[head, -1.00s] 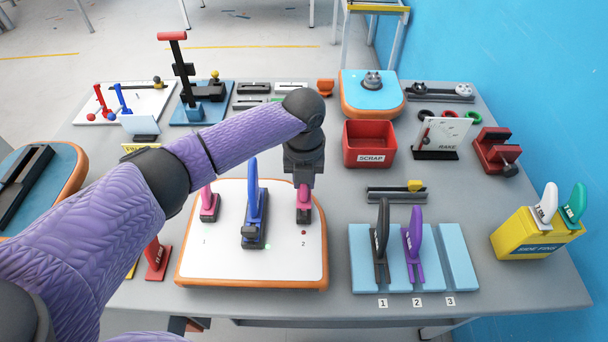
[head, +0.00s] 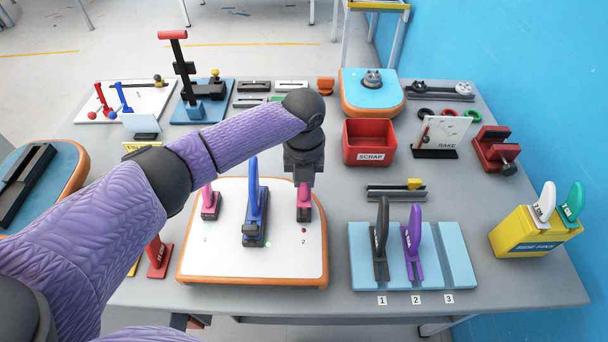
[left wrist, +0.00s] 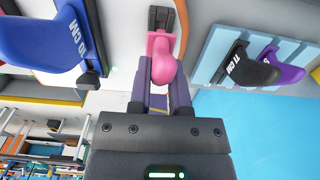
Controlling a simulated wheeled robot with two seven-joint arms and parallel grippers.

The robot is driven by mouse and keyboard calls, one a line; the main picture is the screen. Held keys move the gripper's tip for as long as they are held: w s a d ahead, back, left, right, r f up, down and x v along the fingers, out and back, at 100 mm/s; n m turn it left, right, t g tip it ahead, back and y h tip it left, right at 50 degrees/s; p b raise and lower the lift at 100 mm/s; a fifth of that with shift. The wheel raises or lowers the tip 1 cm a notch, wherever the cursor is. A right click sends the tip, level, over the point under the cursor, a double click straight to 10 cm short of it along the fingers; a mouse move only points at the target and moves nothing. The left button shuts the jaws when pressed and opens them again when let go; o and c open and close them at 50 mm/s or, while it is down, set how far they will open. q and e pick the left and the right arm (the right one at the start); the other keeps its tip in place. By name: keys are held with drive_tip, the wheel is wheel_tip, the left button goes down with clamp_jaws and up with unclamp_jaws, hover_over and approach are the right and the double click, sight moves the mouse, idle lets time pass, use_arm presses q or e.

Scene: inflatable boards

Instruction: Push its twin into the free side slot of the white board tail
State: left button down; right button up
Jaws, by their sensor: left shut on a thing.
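The white board tail (head: 225,262) has an orange rim and lies flat on the table. A tall blue fin (head: 254,205) stands in its black centre box. A small pink fin (head: 208,199) stands in the left side slot, by mark 1. My left gripper (head: 304,182) points down over the right side, by mark 2, shut on the twin pink fin (head: 304,201). This fin is upright at the black side box (head: 305,215); how deep it sits I cannot tell. In the left wrist view the pink fin (left wrist: 164,65) is between the fingers. My right gripper is out of view.
Right of the board, a light-blue rack (head: 452,250) holds a black fin (head: 381,235) and a purple fin (head: 413,240). A red scrap bin (head: 369,155) stands behind. A yellow fin box (head: 525,238) is at far right. The blue fin stands close left of my gripper.

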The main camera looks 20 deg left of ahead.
sight(304, 188)
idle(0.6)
use_arm(q)
drive_tip(key=shift+p, duration=0.3)
drive_tip(key=shift+f+b, duration=1)
drive_tip(key=shift+f, duration=0.6)
drive_tip(key=shift+c, duration=2.4)
unclamp_jaws()
wheel_tip(304, 188, up, 10)
drive_tip(key=shift+r+p, duration=0.1)
drive_tip(key=shift+p, duration=1.05)
